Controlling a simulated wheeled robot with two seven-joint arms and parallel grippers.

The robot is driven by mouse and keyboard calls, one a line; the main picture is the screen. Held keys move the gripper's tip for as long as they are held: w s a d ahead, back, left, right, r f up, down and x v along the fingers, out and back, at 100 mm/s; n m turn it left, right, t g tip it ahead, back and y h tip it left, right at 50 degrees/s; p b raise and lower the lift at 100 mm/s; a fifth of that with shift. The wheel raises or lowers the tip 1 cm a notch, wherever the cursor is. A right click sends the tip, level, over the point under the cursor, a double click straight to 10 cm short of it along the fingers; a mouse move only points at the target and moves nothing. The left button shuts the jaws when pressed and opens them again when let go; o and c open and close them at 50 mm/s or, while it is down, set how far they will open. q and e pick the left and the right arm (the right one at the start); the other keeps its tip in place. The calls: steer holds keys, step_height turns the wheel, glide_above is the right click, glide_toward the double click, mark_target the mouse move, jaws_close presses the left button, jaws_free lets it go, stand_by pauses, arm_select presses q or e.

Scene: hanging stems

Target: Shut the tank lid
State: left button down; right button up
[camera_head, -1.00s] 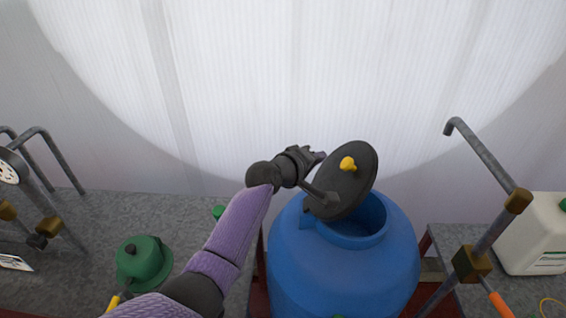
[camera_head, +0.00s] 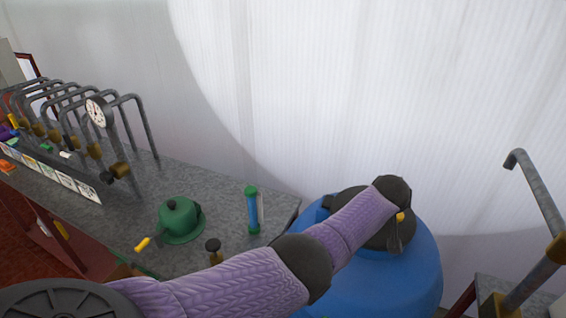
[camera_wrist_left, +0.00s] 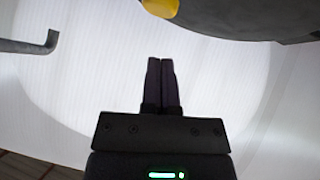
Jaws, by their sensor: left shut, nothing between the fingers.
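The blue tank (camera_head: 415,280) stands at the right of the head view. Its dark round lid (camera_head: 372,241) lies over the mouth and looks about flat. My left forearm crosses in front of it, so I cannot tell whether it sits fully down. The lid's yellow knob (camera_head: 400,216) shows just past my wrist. In the left wrist view the lid (camera_wrist_left: 245,18) and knob (camera_wrist_left: 161,7) are at the top edge, beyond my left gripper (camera_wrist_left: 160,62). That gripper is shut and empty, with a gap between its fingertips and the lid in the picture. My right gripper is not in view.
A grey bench on the left carries a green domed pot (camera_head: 180,220), a blue-green tube (camera_head: 252,210) and a row of bent pipes with a gauge (camera_head: 99,112). A hooked pipe (camera_head: 538,190) stands right of the tank. A pale wall is behind.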

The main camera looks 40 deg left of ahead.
mark_target(398, 215)
arm_select(q)
steer(key=f+b, duration=0.1)
steer(key=d+f+b, duration=0.1)
steer(key=f+b, duration=0.1)
steer(key=shift+w+d+f+y, duration=0.1)
steer(key=shift+w+d+y, duration=0.1)
steer(key=shift+y, duration=0.2)
steer(key=shift+d+f+b, duration=0.25)
steer(key=shift+f+b, duration=0.15)
steer(key=shift+b, duration=0.25)
steer(key=shift+f, duration=0.15)
